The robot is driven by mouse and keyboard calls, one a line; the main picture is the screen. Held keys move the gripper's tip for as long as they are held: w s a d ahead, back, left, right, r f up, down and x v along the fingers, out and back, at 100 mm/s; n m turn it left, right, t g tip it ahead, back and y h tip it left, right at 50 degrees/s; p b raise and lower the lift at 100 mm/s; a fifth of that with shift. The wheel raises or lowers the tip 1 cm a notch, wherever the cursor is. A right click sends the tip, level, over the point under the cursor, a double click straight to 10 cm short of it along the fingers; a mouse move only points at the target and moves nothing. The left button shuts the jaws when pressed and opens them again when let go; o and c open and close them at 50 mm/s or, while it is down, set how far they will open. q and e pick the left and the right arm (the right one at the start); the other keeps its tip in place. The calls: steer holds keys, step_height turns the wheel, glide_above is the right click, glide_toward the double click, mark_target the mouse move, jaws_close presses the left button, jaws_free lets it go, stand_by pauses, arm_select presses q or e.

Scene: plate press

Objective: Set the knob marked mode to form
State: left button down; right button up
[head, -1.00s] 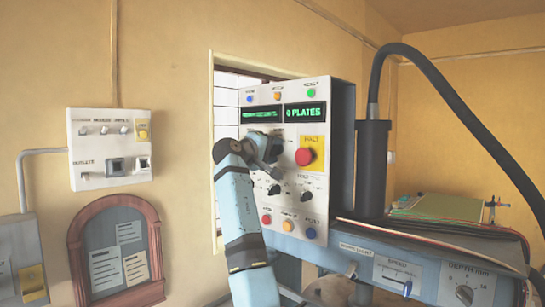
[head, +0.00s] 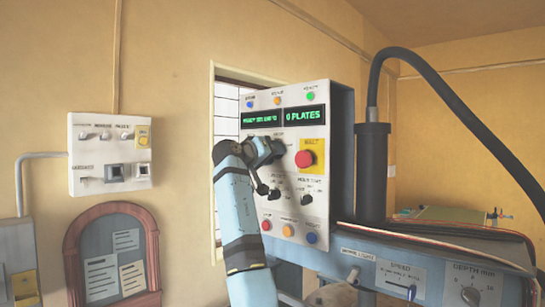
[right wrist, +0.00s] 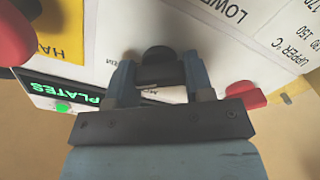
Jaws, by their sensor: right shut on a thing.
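The white control panel (head: 318,190) faces me in the head view. My right gripper (head: 268,151) is at its upper middle, left of the red button, and hides most of what it holds. In the right wrist view its two fingers (right wrist: 158,68) are shut on a black knob (right wrist: 158,53), one on each side. A label beside this knob is partly covered by the gripper; only an initial M shows, so I cannot read the full word or the knob's setting. Two other dark knobs (head: 306,198) sit lower on the panel. My left gripper is not in view.
A red push button (head: 304,158) on a yellow plate is just right of my gripper. Two green displays (head: 304,114) sit above, one reading PLATES. A black hose (head: 374,90) rises right of the panel. A switch box (head: 110,152) hangs on the left wall.

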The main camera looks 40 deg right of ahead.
steer(key=shift+f, duration=0.1)
stand_by(0.3)
steer(key=o, duration=0.9)
steer(key=shift+s+a+b, duration=0.2)
steer(key=shift+a+b, duration=0.35)
steer(key=shift+a, duration=1.75)
steer(key=shift+s+a+b, duration=0.2)
steer(key=shift+a+b, duration=0.4)
steer(key=shift+a, duration=1.7)
steer(key=shift+s+a+b, duration=0.2)
steer(key=shift+a+b, duration=0.35)
steer(key=shift+a, duration=1.75)
